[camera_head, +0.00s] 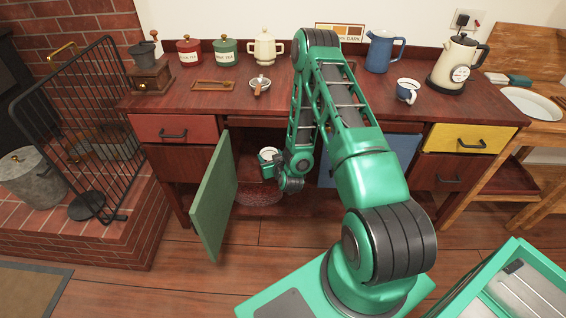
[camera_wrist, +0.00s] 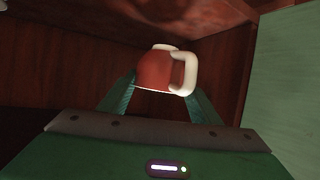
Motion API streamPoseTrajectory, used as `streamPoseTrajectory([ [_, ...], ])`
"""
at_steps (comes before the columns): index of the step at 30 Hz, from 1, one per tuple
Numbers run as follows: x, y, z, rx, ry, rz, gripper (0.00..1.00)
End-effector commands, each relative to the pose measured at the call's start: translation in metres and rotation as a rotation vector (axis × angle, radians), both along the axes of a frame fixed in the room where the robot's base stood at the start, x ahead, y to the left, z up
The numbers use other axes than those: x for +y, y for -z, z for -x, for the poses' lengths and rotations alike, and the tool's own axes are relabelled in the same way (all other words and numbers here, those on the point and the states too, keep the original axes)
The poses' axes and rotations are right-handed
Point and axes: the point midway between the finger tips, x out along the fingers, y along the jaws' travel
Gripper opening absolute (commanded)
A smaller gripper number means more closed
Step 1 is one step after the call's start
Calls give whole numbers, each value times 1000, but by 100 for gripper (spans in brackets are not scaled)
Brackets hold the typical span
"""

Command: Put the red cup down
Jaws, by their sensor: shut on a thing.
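The red cup (camera_wrist: 154,71), with a white handle and pale rim, shows in the wrist view. My gripper (camera_wrist: 160,86) is shut on it, with a green finger on each side. The cup looks tilted in this view. In the head view my gripper (camera_head: 271,163) reaches into the open cupboard (camera_head: 262,196) under the counter, behind the open green door. A white piece of the cup shows there, but most of it is hidden by my gripper. I cannot tell whether the cup touches the cupboard floor.
The open green door (camera_head: 217,194) stands close to the left of my arm, and shows at the right in the wrist view (camera_wrist: 288,85). Dark wooden cupboard walls surround my gripper. The counter (camera_head: 215,101) above holds canisters, a blue pitcher (camera_head: 381,52) and a blue cup (camera_head: 406,92).

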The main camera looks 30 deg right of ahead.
Motion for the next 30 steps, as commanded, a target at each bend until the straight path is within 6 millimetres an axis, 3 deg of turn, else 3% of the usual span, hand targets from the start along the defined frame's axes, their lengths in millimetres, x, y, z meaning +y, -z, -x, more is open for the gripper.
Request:
streamPoseTrajectory([
  [11,-34,23,-13,-1,-7,4,31],
  [19,-73,47,-24,-2,-5,2,31],
  [26,-81,56,-26,-1,-4,0,31],
  [30,-82,73,-25,0,-2,0,31],
])
